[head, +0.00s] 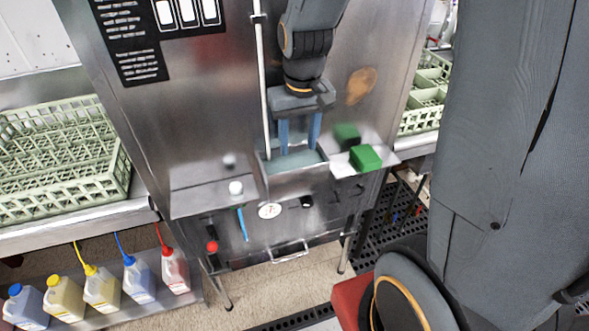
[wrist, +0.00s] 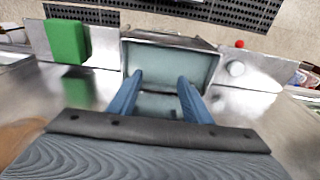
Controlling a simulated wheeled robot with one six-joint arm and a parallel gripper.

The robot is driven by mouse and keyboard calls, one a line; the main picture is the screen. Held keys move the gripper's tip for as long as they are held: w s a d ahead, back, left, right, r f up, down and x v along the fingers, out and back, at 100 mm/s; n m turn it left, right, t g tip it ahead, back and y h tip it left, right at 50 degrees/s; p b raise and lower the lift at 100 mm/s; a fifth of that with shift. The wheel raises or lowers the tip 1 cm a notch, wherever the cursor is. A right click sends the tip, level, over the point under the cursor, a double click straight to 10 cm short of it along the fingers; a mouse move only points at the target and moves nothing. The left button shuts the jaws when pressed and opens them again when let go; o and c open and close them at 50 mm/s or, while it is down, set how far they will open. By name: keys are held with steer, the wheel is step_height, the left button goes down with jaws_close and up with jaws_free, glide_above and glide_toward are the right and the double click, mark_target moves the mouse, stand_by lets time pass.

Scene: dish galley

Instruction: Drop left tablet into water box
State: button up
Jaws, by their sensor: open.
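The left tablet is a small white rounded piece (head: 236,187) on the metal ledge left of the water box. It also shows in the wrist view (wrist: 236,69), right of the box. The water box (head: 296,184) is an open metal box with pale blue-green water, on the front of the steel machine; the wrist view shows it in the middle (wrist: 205,44). A green block (head: 365,158) sits on the right ledge. My gripper (head: 298,151) points down over the water box, its blue fingers (wrist: 160,78) apart with nothing between them. Whether the fingertips touch the water is unclear.
The steel machine wall (head: 205,110) stands close behind my gripper and mirrors both pieces. A thin upright white rod (head: 262,85) is left of my arm. Green racks (head: 55,165) stand on the left counter. Several coloured bottles (head: 102,288) stand low at left.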

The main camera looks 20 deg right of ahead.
step_height(320, 180, up, 8)
steer(key=b, duration=0.1)
steer(key=shift+s+f, duration=0.25)
steer(key=shift+s, duration=0.2)
